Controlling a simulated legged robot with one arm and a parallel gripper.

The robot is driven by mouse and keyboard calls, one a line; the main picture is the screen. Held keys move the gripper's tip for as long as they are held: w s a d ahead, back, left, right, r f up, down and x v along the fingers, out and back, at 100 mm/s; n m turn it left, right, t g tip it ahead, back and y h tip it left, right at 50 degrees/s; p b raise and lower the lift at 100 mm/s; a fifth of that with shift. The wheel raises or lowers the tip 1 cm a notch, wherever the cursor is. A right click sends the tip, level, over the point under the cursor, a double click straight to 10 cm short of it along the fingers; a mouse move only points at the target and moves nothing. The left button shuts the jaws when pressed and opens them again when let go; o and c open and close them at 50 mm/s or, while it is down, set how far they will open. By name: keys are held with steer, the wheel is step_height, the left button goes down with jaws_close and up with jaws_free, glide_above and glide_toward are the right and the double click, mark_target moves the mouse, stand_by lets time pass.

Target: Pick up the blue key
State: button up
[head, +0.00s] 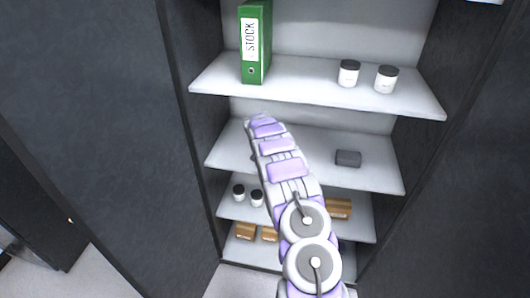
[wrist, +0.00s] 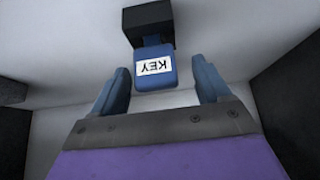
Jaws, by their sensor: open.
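The blue key (wrist: 153,80) shows in the wrist view, with a white label reading KEY upside down. Its far end meets a dark block (wrist: 149,22); I cannot tell how it is held there. My gripper (wrist: 161,78) is open, with one blue finger on each side of the key's near end and a gap to each. In the head view my arm reaches to the middle shelf (head: 375,175), and it hides the key and the gripper's fingers.
A green STOCK binder (head: 255,45) and two white jars with dark lids (head: 348,75) stand on the shelf above. A dark grey box (head: 348,158) lies right of my arm. Lower shelves hold more jars (head: 239,192) and brown boxes (head: 245,231). Dark cabinet walls flank the shelves.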

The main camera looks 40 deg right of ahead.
steer(key=shift+x, duration=0.85)
steer(key=shift+d, duration=0.35)
steer(key=shift+a, duration=0.3)
steer(key=c, duration=0.6)
steer(key=shift+d, duration=0.15)
steer(key=c, duration=0.5)
